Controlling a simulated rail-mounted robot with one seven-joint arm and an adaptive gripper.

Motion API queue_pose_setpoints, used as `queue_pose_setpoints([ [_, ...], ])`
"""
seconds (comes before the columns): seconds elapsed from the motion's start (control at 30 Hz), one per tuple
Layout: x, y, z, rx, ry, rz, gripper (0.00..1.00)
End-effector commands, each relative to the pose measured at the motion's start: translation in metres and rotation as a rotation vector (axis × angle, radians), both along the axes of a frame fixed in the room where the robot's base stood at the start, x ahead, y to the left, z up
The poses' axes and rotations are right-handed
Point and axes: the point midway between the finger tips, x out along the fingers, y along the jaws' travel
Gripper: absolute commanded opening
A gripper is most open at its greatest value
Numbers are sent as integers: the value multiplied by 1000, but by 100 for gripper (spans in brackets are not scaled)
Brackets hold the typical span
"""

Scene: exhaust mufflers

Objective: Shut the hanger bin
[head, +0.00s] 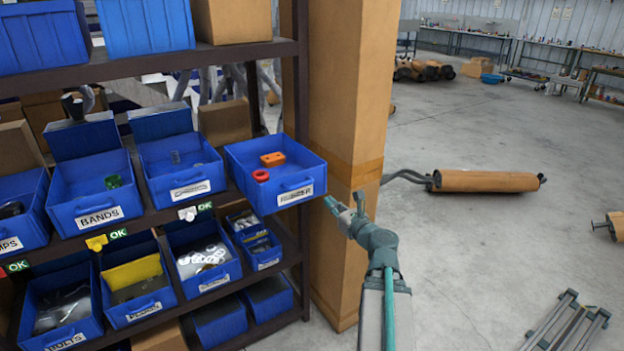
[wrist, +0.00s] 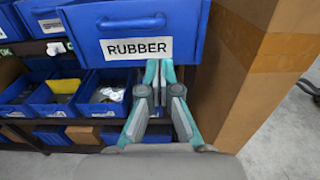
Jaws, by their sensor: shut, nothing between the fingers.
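The blue bin labelled RUBBER (head: 255,197) sticks out from the middle shelf, farther forward than the bins beside it. It holds an orange block (head: 272,159) and a red ring (head: 260,175). No label reads "hanger". My gripper (head: 334,205) is shut and empty, just right of the bin's front corner in the head view.
A cardboard-coloured pillar (head: 345,130) stands close to the right of the shelf. The BANDS bin (head: 95,190) and another blue bin (head: 180,172) sit to the left. More bins (head: 205,265) fill the lower shelf.

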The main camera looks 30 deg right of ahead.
Motion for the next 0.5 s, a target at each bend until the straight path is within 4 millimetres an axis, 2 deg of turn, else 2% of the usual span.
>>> queue_pose_setpoints([
  [0.03,17,-2,1,1,0,6,0],
  [0.2,50,-2,1,0,1,4,0],
  [0.5,95,-2,1,1,0,4,0],
])
